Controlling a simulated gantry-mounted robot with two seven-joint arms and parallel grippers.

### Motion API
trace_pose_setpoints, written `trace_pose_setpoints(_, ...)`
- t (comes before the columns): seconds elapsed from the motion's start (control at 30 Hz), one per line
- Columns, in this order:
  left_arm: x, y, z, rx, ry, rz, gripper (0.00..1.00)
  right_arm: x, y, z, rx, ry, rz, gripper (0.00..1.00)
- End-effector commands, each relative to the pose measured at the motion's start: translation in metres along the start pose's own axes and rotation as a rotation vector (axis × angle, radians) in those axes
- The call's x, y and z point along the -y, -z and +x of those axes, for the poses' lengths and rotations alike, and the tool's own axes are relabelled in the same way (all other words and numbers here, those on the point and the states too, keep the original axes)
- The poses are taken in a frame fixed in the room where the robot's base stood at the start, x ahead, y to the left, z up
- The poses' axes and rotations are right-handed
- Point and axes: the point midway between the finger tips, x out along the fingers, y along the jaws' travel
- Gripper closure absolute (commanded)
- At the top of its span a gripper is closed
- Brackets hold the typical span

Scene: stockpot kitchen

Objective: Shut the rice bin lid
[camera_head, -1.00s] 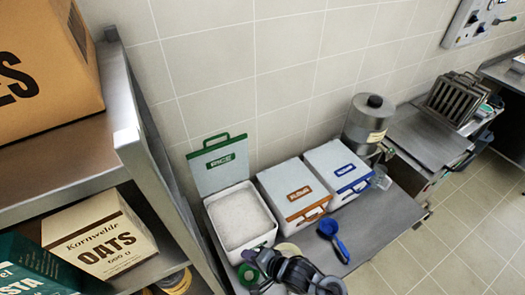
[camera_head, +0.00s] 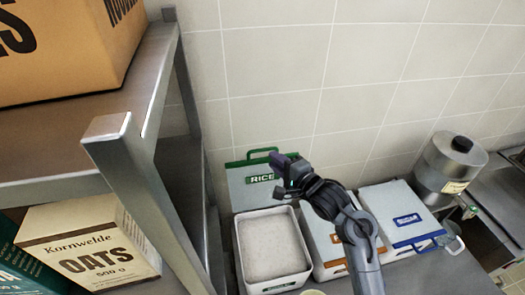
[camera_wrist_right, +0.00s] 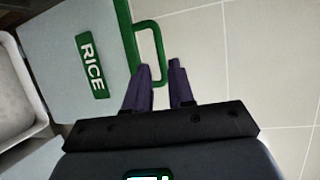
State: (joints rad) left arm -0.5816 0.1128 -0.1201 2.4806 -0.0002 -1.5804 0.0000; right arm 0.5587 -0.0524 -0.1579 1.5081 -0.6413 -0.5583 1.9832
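The rice bin (camera_head: 270,246) is a white box filled with white rice. Its lid (camera_head: 243,193) stands upright and open at the bin's back edge, with a green border, a green RICE label and a green loop handle (camera_head: 258,154) on top. My right gripper (camera_head: 277,158) is up beside the handle at the lid's right. In the right wrist view its two purple fingers (camera_wrist_right: 160,75) are apart, with the handle (camera_wrist_right: 150,45) close to the fingertips; I cannot tell whether they touch it. My left gripper is not in view.
Two shut bins stand to the right, one orange-labelled (camera_head: 330,235) and one blue-labelled (camera_head: 405,215). A metal canister (camera_head: 448,165) is farther right. A metal shelf post (camera_head: 160,200) rises close on the left, with an oats box (camera_head: 85,240) on the shelf. A tiled wall is behind.

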Motion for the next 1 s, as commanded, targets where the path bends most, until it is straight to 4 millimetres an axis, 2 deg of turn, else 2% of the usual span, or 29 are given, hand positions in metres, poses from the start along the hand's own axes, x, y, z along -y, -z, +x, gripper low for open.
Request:
trace_pose_setpoints(0.3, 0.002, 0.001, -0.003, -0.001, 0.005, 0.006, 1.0, 0.001, 0.0, 0.049, 0.0, -0.001, 0.0, 0.77)
trace_pose_setpoints(0.5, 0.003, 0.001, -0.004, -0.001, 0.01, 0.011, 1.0, 0.0, 0.0, 0.068, 0.001, -0.001, -0.001, 0.77)
trace_pose_setpoints(0.7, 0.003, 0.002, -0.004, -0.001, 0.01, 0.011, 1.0, 0.0, 0.001, 0.077, -0.001, 0.0, -0.001, 0.77)
trace_pose_setpoints(1.0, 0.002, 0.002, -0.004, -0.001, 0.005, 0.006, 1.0, -0.001, 0.001, 0.079, -0.001, 0.0, -0.001, 0.77)
